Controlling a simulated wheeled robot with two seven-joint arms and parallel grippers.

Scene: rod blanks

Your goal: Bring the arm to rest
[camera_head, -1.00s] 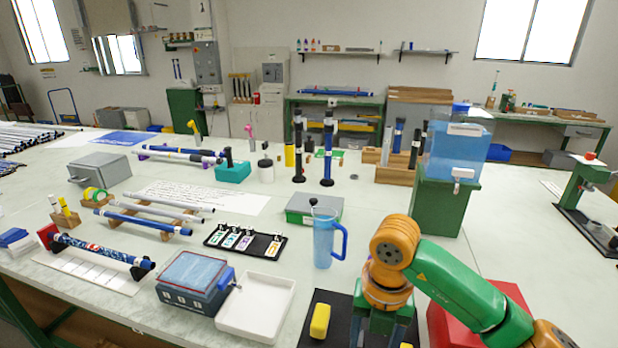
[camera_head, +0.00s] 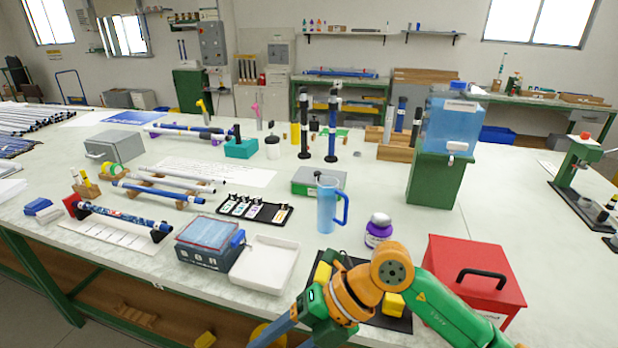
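My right arm comes in from the lower right with an orange joint and a green link. My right gripper (camera_head: 286,333) hangs at the bottom edge, pointing down and left, with grey-blue fingers. Its fingertips are cut off by the frame, so I cannot tell whether it is open or holds anything. It is in front of the white tray (camera_head: 262,263) and overlaps the view of the dark mat (camera_head: 375,318) with yellow blocks (camera_head: 394,304). My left gripper is not in view.
A red toolbox (camera_head: 460,262) stands right of the mat. A purple-labelled bottle (camera_head: 378,232) and a blue jug (camera_head: 327,208) stand behind it. A blue-topped device (camera_head: 207,240) stands left of the tray. A water tank (camera_head: 452,128) sits on a green stand.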

